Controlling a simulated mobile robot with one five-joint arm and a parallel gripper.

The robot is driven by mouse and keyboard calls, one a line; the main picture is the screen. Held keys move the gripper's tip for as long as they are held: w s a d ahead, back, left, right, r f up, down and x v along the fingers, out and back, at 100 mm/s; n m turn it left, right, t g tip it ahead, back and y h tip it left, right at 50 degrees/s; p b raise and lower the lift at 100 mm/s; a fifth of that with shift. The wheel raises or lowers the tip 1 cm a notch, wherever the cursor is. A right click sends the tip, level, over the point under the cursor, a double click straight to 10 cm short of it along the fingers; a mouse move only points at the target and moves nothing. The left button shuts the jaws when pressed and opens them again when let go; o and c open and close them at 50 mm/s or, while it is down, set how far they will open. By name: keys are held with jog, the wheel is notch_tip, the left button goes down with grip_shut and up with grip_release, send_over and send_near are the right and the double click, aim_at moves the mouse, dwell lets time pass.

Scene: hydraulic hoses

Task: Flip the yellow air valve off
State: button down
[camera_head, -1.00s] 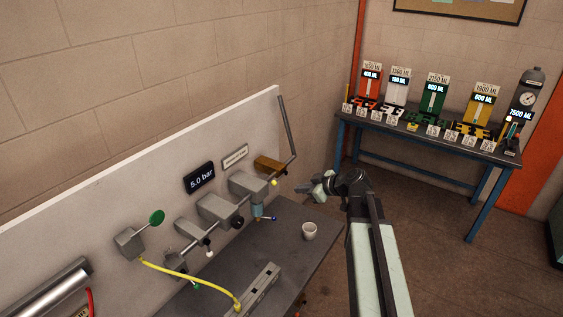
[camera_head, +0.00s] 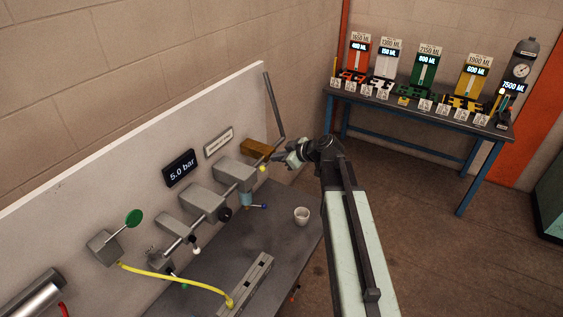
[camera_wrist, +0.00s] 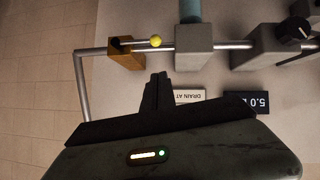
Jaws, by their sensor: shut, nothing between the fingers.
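The yellow air valve shows as a brass-coloured block (camera_head: 256,149) on the pipe at the far end of the white panel, with a yellow ball knob (camera_head: 262,168) below it. In the wrist view, which is upside down, the block (camera_wrist: 124,53) and the yellow ball (camera_wrist: 156,41) lie beyond my fingers. My gripper (camera_head: 280,157) is shut and empty, close to the right of the valve. Its fingers also show in the wrist view (camera_wrist: 158,78), pointing toward the pipe. A gap separates them from the ball in that view.
A grey pipe (camera_head: 273,105) rises from the block's outer end. Grey blocks (camera_head: 235,172) with a black knob (camera_head: 225,214) and a blue-tipped lever (camera_head: 263,206) sit along the panel. A white cup (camera_head: 302,215) stands on the bench below. A blue display table (camera_head: 420,120) is at the back.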

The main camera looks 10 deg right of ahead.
aim_at(268, 163)
jog(key=w+a+f+b, duration=0.3)
jog(key=w+f+b, duration=0.2)
jog(key=f+b, duration=0.1)
jog(key=shift+f, duration=0.65)
